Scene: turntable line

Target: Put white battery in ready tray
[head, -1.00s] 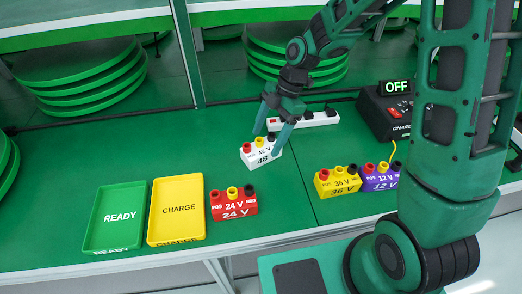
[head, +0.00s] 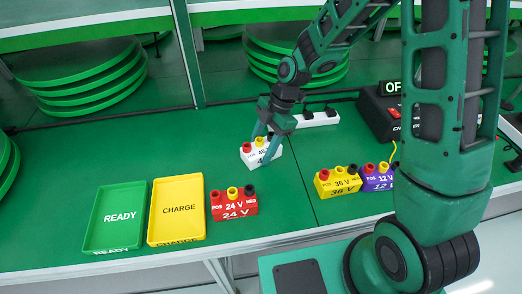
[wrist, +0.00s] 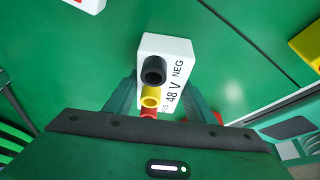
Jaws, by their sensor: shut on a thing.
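The white 48 V battery (head: 262,155) sits on the green table with red, yellow and black terminals on top. My gripper (head: 263,141) has its fingers down around it and is shut on it. In the wrist view the white battery (wrist: 168,62) lies between the fingers, its black end pointing away. The fingers partly hide its label in the head view. I cannot tell whether the battery is lifted at all. The green READY tray (head: 117,240) is at the left of the table and is empty.
The yellow CHARGE tray (head: 177,230) stands just right of the ready tray, with the red 24 V battery (head: 233,205) beside it. The yellow 36 V (head: 337,184) and purple 12 V (head: 378,180) batteries stand right. A charger (head: 386,112) and white power strip (head: 316,119) are behind.

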